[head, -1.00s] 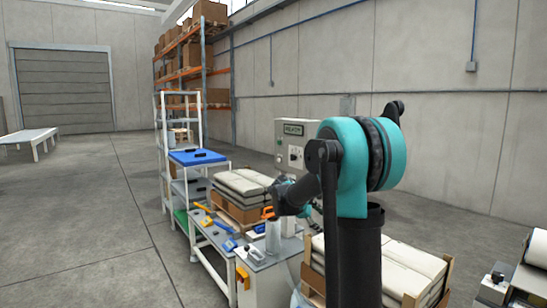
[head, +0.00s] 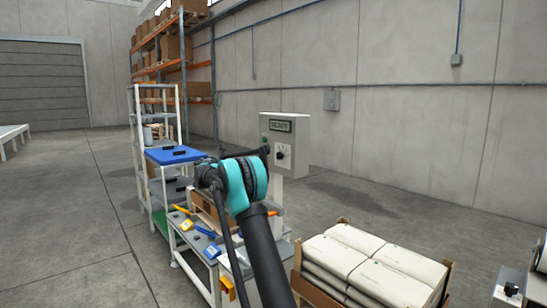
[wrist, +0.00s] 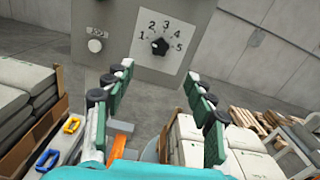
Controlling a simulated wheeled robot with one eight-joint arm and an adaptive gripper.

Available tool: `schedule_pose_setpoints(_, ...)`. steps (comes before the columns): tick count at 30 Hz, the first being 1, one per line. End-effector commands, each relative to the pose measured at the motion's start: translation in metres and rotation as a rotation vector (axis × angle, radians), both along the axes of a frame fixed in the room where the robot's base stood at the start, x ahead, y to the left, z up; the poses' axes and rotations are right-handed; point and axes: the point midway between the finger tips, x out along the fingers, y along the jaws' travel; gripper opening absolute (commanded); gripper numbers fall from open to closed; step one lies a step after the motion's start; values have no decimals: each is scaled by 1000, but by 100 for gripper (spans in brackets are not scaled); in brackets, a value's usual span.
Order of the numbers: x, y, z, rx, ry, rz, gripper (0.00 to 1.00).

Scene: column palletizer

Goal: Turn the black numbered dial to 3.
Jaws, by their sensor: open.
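The black numbered dial (wrist: 159,46) sits on a white plate marked 1 to 5 on a grey control box (wrist: 120,68). In the head view the dial (head: 283,152) shows small on the box front, below a green READY display (head: 280,126). Which number its pointer marks is too small to tell. My gripper (wrist: 157,73) is open and empty, its fingers spread left and right below the dial in the wrist view, apart from it.
A pale round knob (wrist: 95,46) sits left of the dial on the same box. Stacked sacks (head: 375,262) lie in a crate at the front right. A workbench with yellow and blue tools (head: 186,225) stands at the left, near a white shelf rack (head: 133,125).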

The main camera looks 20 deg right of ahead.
Motion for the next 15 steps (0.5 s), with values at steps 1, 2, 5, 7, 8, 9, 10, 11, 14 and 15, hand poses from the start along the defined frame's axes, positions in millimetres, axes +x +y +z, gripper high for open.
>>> schedule_pose_setpoints(1,2,-8,0,1,-1,-3,55)
schedule_pose_setpoints(2,3,-13,0,1,-1,-3,55)
schedule_pose_setpoints(5,10,-31,-1,2,-1,-3,55)
schedule_pose_setpoints(7,15,-44,0,2,-1,-3,55)
schedule_pose_setpoints(8,17,-50,0,2,-1,-3,55)
schedule_pose_setpoints(9,19,-57,0,2,-1,-3,55)
schedule_pose_setpoints(10,22,-63,-1,2,-1,-3,55)
schedule_pose_setpoints(11,24,-68,-1,2,-1,-3,55)
schedule_pose_setpoints(14,30,-87,-1,3,-2,-3,55)
schedule_pose_setpoints(15,33,-95,0,3,-2,-2,55)
